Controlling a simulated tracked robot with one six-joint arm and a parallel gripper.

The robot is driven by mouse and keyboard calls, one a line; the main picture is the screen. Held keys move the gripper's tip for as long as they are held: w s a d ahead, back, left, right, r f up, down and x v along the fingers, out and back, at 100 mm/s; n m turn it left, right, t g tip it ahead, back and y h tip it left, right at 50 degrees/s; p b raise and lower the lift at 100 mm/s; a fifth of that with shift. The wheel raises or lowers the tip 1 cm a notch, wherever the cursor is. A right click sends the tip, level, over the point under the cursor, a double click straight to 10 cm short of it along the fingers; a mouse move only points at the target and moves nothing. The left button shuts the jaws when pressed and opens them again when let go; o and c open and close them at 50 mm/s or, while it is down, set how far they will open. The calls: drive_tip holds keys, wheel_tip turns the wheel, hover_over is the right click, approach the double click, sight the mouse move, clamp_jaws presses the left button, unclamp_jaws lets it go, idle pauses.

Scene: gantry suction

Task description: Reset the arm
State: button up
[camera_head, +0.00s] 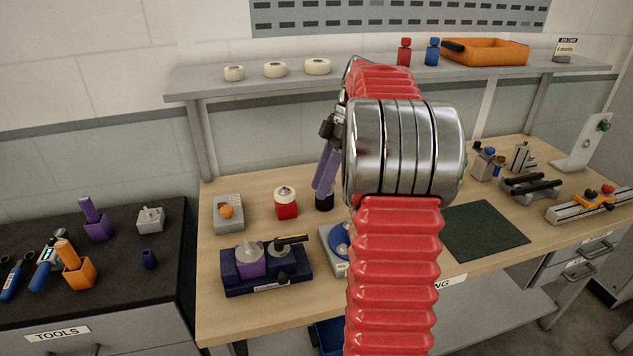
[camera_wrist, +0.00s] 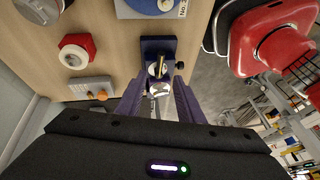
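My gripper shows in the wrist view (camera_wrist: 158,92) as two purple fingers spread apart, with nothing clearly held between them. In the head view one purple finger (camera_head: 326,172) points down over the bench, left of the large metal joint of my red arm. The arm rises through the middle of the picture and hides part of the bench and the rest of the gripper. A dark blue fixture (camera_head: 266,275) with round metal parts stands at the bench's front left. A dark blue fixture (camera_wrist: 157,62) also shows beyond the fingers in the wrist view.
A red block with a white knob (camera_head: 286,205) and a grey box with an orange ball (camera_head: 229,213) stand on the bench behind the fixture. A blue round device (camera_head: 338,246) is partly hidden by my arm. A dark mat (camera_head: 484,230) lies bare to the right. A shelf (camera_head: 215,87) overhangs the back.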

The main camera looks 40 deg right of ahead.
idle(0.4)
wheel_tip(320, 180, down, 5)
drive_tip(key=s+m+h, duration=0.1)
drive_tip(key=m, duration=0.7)
drive_tip(key=s+a+r+m+t+h, duration=0.1)
drive_tip(key=s+a, duration=0.4)
drive_tip(key=a, duration=0.5)
drive_tip(key=s+a+r+m+t+h, duration=0.1)
drive_tip(key=s+a, duration=0.3)
drive_tip(key=a, duration=0.6)
drive_tip(key=s+a+r+m+t+h, duration=0.1)
drive_tip(key=s+a, duration=0.4)
drive_tip(key=a, duration=0.5)
drive_tip(key=shift+s+a+m+t+h, duration=0.15)
drive_tip(key=shift+s+m+t+h, duration=0.3)
drive_tip(key=shift+t, duration=0.65)
